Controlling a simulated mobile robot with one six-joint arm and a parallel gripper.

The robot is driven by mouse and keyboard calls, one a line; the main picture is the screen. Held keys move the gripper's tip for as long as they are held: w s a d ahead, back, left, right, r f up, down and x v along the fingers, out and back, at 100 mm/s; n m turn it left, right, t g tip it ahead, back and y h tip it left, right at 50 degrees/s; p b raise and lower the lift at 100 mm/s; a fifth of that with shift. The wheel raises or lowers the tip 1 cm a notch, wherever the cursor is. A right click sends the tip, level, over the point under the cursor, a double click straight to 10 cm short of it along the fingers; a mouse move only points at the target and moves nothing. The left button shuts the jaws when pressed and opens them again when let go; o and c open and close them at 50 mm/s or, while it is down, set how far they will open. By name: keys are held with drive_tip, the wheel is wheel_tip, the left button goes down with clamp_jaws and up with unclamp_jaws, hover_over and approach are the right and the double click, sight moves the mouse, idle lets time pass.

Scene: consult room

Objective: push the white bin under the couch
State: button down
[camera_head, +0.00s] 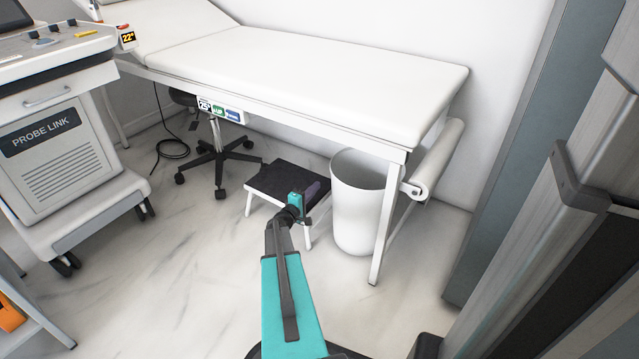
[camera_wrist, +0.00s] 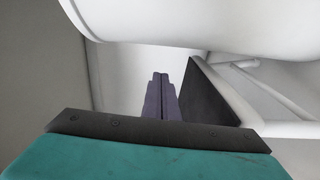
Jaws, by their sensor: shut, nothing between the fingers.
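The white bin (camera_head: 356,215) stands upright and open-topped on the floor at the couch's right end. The couch's front leg covers part of its right side, and the frame edge hides part of its far rim. The couch (camera_head: 300,75) is a white padded bed on a white frame. My gripper (camera_head: 320,188) is shut and empty, left of the bin and over the right side of the step stool. In the wrist view the shut fingers (camera_wrist: 160,80) point forward, with the bin's curved wall (camera_wrist: 200,25) across the top. I cannot tell whether they touch it.
A step stool (camera_head: 270,181) with a black top stands left of the bin; its dark top (camera_wrist: 207,95) is close beside my fingers. A wheeled stool base (camera_head: 218,160) and loose cable (camera_head: 170,150) are farther left. A cart (camera_head: 60,150) stands at left. Floor in front is clear.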

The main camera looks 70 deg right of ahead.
drive_tip(key=shift+w+a+p, duration=0.2)
drive_tip(key=shift+a+p, duration=0.1)
drive_tip(key=shift+a, duration=0.95)
drive_tip(key=shift+w+a+p, duration=0.15)
drive_tip(key=shift+a+p, duration=0.15)
drive_tip(key=shift+a, duration=0.95)
drive_tip(key=w+a+r+n+t+y+p, duration=0.15)
drive_tip(key=w+a+r+p, duration=0.25)
drive_tip(key=w+a+p, duration=0.4)
drive_tip(key=w+a+r+n+t+p, duration=0.2)
drive_tip(key=w+a+r+t+p, duration=0.15)
drive_tip(key=w+a+p, duration=0.5)
drive_tip(key=a+r+m+g+y+p, duration=0.15)
drive_tip(key=a+y+p, duration=0.45)
drive_tip(key=a, duration=1.4)
drive_tip(key=s+a+g+y+p, duration=0.2)
drive_tip(key=s+a+y+p, duration=0.1)
drive_tip(key=s+a, duration=0.5)
drive_tip(key=s+a+r+g+y+p, duration=0.1)
drive_tip(key=s+a+y+p, duration=0.3)
drive_tip(key=s+a, duration=0.4)
drive_tip(key=s+a+r+g+y+p, duration=0.1)
drive_tip(key=s+a+g+y+p, duration=0.2)
drive_tip(key=a, duration=1.6)
drive_tip(key=s+p, duration=0.2)
drive_tip(key=s, duration=0.3)
drive_tip(key=shift+s+a+r, duration=0.15)
